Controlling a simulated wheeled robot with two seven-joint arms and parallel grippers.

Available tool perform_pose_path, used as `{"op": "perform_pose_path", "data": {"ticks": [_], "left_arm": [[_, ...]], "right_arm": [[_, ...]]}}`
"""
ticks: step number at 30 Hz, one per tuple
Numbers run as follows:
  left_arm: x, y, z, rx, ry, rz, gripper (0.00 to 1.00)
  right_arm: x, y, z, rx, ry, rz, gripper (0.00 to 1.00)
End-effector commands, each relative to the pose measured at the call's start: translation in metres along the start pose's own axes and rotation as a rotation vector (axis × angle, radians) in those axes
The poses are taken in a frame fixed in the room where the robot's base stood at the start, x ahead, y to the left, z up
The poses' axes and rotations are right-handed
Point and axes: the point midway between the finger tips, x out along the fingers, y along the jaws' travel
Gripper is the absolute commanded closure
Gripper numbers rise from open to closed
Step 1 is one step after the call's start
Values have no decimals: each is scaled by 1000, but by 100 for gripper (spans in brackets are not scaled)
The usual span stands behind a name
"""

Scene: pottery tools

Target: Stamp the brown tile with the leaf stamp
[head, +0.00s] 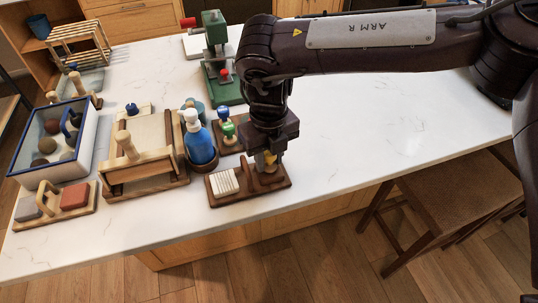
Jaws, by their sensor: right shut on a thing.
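My right gripper (269,153) points down over the right end of a dark wooden board (235,202) near the table's front edge. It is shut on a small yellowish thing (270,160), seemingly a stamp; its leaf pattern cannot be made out. The brown tile is not clearly visible; the right end of the board is dark brown and partly hidden by my gripper. I cannot tell whether the held thing touches it. A cream ribbed tile (224,183) lies at the board's left end, with an arched handle beside it. My left gripper is not in view.
A small rack holds a blue-topped stamp (222,114) and a green-topped stamp (228,129). A blue pump bottle (199,143) stands left of it. A board with a grey tile (28,208) and a reddish tile (75,196) lies far left. The right tabletop is clear.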

Motion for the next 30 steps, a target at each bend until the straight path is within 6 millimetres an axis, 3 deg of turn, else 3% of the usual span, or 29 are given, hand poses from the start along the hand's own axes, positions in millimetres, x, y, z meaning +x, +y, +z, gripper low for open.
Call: {"op": "perform_pose_path", "data": {"ticks": [1,16,30], "left_arm": [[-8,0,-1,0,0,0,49],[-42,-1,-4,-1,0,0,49],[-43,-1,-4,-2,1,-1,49]], "right_arm": [[-9,0,0,1,-1,0,97],[-49,0,1,1,-2,1,97],[-51,0,1,1,-3,0,97]]}}
